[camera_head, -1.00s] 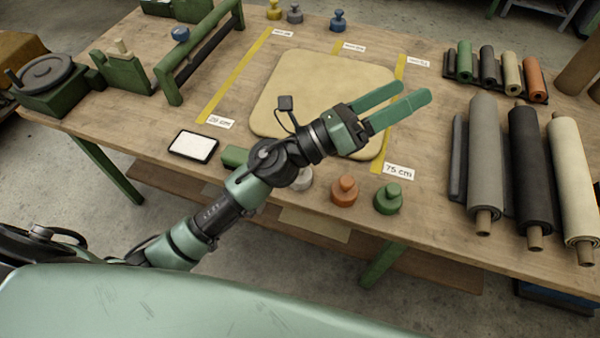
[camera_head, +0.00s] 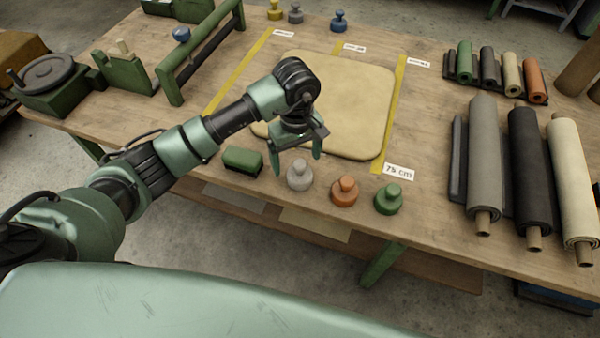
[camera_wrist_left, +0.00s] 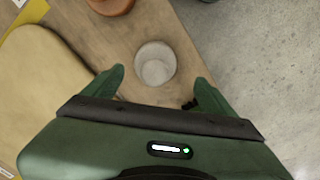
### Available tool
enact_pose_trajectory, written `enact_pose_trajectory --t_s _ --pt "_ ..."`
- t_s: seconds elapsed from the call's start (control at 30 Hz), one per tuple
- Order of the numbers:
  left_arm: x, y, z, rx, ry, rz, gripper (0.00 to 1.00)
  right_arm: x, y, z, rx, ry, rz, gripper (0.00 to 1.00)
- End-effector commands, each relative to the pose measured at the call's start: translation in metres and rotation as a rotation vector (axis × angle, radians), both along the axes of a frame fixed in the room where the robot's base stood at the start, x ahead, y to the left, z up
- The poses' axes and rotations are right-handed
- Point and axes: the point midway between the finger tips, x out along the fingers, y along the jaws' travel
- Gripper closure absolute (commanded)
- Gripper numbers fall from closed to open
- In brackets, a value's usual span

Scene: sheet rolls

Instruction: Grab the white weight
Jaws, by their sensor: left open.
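The white weight (camera_head: 299,176), a pale grey-white knobbed piece, stands upright near the table's front edge. It is left of the orange weight (camera_head: 344,191) and the green weight (camera_head: 388,198). My left gripper (camera_head: 296,162) is open and points down, above and just behind the white weight. In the left wrist view the white weight (camera_wrist_left: 155,63) shows from above as a round disc, just beyond the gap between the two green fingers (camera_wrist_left: 158,80). The fingers do not appear to touch it. My right gripper is in neither view.
A green block (camera_head: 243,160) lies left of the white weight. A beige sheet (camera_head: 345,105) with yellow tape strips lies behind. Several sheet rolls (camera_head: 528,165) rest at the right. The table's front edge is close to the weights.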

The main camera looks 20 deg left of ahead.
Motion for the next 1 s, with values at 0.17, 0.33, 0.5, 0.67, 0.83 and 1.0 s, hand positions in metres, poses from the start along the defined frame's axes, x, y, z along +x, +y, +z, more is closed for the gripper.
enact_pose_trajectory --t_s 0.17,0.33,0.5,0.67,0.83,1.0 --pt "0.000 -0.004 -0.019 -0.004 0.006 0.002 0.14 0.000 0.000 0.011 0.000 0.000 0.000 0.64" --pt "0.002 -0.008 -0.046 -0.006 0.006 0.003 0.14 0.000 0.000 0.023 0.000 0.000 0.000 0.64" --pt "0.003 -0.008 -0.061 -0.005 0.002 0.002 0.14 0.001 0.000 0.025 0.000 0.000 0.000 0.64" --pt "0.004 -0.008 -0.062 -0.005 -0.001 0.001 0.14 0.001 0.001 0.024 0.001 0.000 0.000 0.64" --pt "0.003 -0.008 -0.062 -0.005 -0.001 0.001 0.45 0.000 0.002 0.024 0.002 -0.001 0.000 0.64" --pt "0.003 -0.008 -0.062 -0.006 0.000 0.001 0.92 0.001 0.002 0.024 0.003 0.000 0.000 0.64"
